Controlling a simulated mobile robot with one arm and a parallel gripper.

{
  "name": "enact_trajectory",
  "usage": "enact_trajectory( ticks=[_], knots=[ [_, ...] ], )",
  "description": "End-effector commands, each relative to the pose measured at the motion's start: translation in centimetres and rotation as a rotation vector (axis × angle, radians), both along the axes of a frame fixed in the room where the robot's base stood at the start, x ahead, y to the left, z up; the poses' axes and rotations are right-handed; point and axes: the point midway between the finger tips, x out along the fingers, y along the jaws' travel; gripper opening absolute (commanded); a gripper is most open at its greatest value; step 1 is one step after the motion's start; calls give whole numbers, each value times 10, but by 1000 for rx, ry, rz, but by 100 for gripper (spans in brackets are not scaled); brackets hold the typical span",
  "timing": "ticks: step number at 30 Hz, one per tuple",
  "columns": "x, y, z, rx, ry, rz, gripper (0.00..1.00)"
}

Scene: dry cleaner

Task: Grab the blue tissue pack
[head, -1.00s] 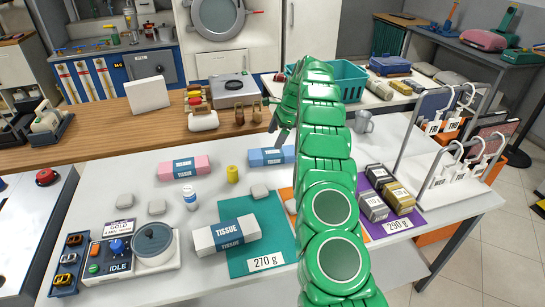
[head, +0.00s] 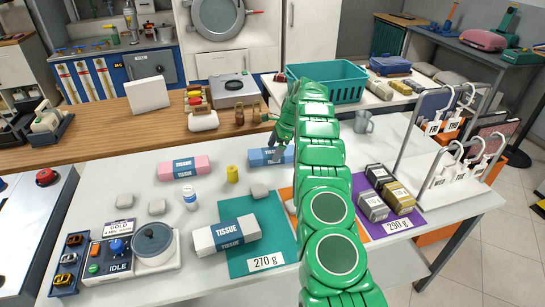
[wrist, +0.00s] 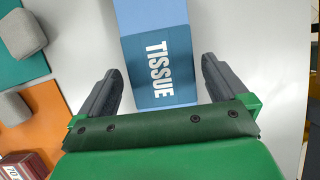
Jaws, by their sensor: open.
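The blue tissue pack (head: 267,157) lies on the white table toward the back, left of my arm; its right end is partly hidden by my gripper (head: 280,138). In the wrist view, the pack (wrist: 153,25) with its darker blue TISSUE band runs lengthwise between the two grey fingers of my gripper (wrist: 158,85). The fingers are apart, one on each side of the pack, with a visible gap on both sides. How far the fingertips are above the table is hard to tell.
A pink tissue pack (head: 184,168) and a yellow cylinder (head: 232,174) stand to the left. A white tissue pack (head: 225,233) rests partly on the teal mat (head: 262,215). Grey blocks (head: 259,190) are nearby. A wooden counter (head: 130,133) lies behind.

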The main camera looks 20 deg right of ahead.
Motion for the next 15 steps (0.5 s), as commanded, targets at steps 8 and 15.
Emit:
enact_trajectory(
  ticks=[8, 15],
  knots=[
    [2, 9, -21, 0, -3, 0, 100],
    [2, 9, -21, 0, -2, 0, 86]
  ],
)
